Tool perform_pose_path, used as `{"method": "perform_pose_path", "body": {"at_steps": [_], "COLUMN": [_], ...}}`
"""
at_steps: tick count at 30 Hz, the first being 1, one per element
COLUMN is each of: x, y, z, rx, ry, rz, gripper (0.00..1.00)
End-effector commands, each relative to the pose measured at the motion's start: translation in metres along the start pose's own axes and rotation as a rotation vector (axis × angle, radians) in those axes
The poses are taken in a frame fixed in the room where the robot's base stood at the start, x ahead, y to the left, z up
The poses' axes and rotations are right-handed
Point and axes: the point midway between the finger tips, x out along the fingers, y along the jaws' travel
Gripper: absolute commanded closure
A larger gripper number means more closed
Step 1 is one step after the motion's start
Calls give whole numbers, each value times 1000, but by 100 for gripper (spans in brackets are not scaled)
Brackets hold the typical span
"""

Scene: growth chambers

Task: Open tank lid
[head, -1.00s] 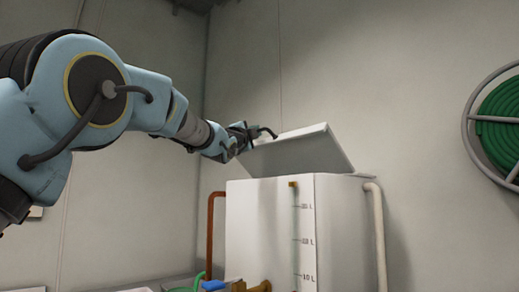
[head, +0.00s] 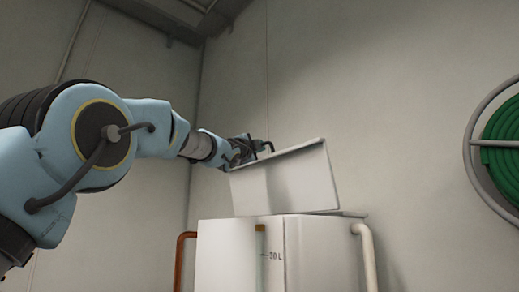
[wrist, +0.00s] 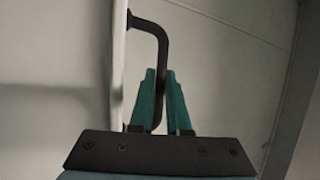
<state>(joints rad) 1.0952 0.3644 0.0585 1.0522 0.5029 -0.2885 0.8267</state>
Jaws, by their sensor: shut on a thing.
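The white tank (head: 225,255) stands in the lower middle of the head view, with volume marks on its front. Its white lid (head: 290,185) is tilted up steeply, its lower edge near the tank's top. A black bent handle (wrist: 160,55) sticks out from the lid's face and passes between the fingers in the wrist view. My gripper (wrist: 158,95), with teal fingers, is shut on this handle. In the head view my gripper (head: 247,152) is at the lid's upper left edge, partly hidden by my own arm. The lid's edge (wrist: 118,70) shows in the wrist view.
A brown pipe (head: 180,258) runs at the tank's left and a pale pipe (head: 368,255) at its right. A green hose reel (head: 500,140) hangs on the right wall. The space above the lid is clear up to the ceiling frame (head: 190,15).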

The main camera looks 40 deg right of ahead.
Motion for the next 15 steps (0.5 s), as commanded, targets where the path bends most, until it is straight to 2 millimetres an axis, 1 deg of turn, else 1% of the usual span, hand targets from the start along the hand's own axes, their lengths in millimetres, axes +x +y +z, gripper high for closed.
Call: {"method": "perform_pose_path", "body": {"at_steps": [1, 14, 15], "x": [0, 0, 0], "y": [-3, -3, -3], "z": [0, -1, -1], "rx": [0, 0, 0], "ry": [1, 1, 1], "rz": [-3, -3, -3], "gripper": [100, 100, 83]}}
